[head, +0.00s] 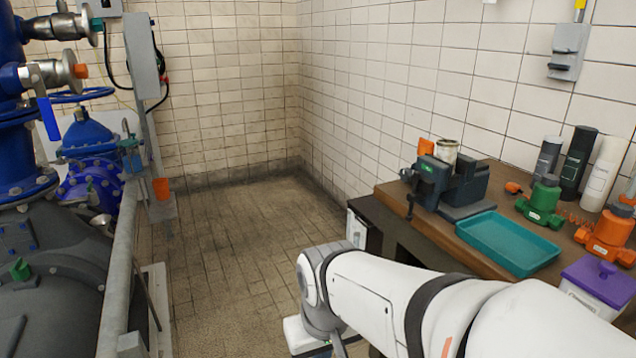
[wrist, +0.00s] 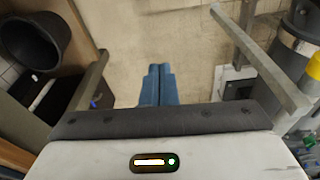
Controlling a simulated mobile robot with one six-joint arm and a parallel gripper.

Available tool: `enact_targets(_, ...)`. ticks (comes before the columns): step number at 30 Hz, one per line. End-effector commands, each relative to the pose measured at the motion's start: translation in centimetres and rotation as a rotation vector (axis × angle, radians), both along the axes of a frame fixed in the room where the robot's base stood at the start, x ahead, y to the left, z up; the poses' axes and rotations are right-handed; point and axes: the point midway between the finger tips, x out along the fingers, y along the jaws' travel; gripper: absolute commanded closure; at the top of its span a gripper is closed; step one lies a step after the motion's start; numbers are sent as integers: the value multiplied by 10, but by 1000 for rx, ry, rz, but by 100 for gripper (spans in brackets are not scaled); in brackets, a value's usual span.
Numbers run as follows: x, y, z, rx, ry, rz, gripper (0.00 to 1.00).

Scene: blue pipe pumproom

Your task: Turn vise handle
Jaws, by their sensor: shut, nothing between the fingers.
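A dark grey vise (head: 462,186) stands on the left end of the wooden workbench in the head view. Its thin vise handle (head: 410,204) hangs at the front left, over the bench edge. A metal can (head: 447,150) shows at the top of the vise. In the wrist view my gripper (wrist: 158,70) has its two blue fingers together, with nothing between them, above the tiled floor. In the head view my arm reaches out below and left of the vise, apart from it. My fingertips are hidden there. The vise is not recognisable in the wrist view.
A teal tray (head: 508,240) lies right of the vise, near a green tool (head: 543,205) and a purple-lidded tub (head: 598,283). Blue pipes and a grey rail (head: 118,285) line the left. The floor (head: 235,240) between is open. A black bucket (wrist: 40,45) shows in the wrist view.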

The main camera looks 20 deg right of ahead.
Motion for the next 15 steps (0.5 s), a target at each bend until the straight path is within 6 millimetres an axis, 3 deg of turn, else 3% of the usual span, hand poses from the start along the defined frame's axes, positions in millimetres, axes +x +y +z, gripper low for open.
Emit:
enact_targets(4, 4, -4, 1, -5, -12, -21, 100)
enact_targets(8, 31, -29, 4, -33, -97, -144, 100)
enact_targets(11, 66, -70, 11, -60, -230, -321, 100)
enact_targets(15, 113, -142, 26, -55, -475, -585, 100)
